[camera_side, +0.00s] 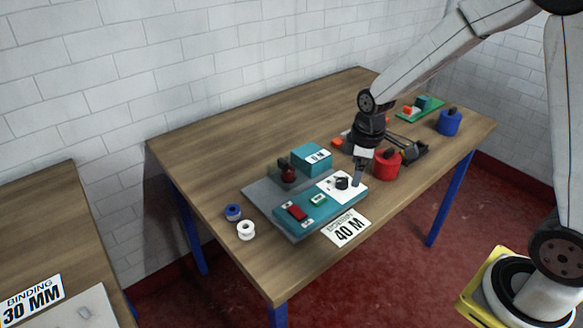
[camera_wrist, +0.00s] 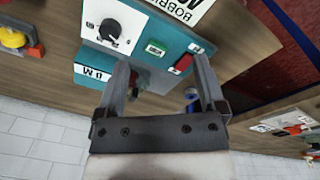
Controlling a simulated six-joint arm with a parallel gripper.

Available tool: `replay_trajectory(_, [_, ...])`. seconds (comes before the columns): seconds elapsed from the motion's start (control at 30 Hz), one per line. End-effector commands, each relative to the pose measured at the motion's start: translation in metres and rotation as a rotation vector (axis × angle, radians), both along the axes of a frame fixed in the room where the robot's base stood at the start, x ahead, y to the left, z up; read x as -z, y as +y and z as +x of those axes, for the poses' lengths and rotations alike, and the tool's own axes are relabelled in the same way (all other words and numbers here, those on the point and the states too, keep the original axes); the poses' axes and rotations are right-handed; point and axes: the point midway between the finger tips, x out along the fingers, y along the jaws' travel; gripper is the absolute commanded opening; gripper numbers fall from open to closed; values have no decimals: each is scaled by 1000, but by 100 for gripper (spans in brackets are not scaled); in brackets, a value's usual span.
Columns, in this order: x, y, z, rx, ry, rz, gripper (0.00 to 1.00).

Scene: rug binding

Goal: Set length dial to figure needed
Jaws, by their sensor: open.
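The length dial is a black knob (camera_side: 341,183) on a white scale plate (camera_side: 327,186), on a teal machine. In the wrist view the knob (camera_wrist: 110,29) sits at upper left on its plate; I cannot read its setting. My gripper (camera_side: 358,182) points down beside the knob in the side view. In the wrist view my gripper (camera_wrist: 160,60) has its fingers apart with nothing between them; the knob is outside them, to the left. A card (camera_side: 347,228) in front of the machine reads 40 M. The machine's display (camera_side: 317,157) reads 0 M.
The machine has a green button (camera_side: 318,200) and a red switch (camera_side: 297,211). A blue spool (camera_side: 233,212) and a white spool (camera_side: 246,231) lie left. A red cylinder (camera_side: 387,165) and a blue cylinder (camera_side: 449,123) stand right. The table's back left (camera_side: 235,140) is clear.

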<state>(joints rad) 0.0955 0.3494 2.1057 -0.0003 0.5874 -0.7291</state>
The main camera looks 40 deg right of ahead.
Motion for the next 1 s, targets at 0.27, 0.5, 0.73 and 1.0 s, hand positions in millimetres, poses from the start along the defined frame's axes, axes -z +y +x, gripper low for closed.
replay_trajectory(0.27, [19, -28, 50, -330, 73, -16, 89])
replay_trajectory(0.5, [37, -52, 81, -597, 122, -8, 89])
replay_trajectory(0.73, [46, -63, 93, -727, 143, 2, 89])
replay_trajectory(1.0, [47, -64, 95, -744, 145, 3, 89])
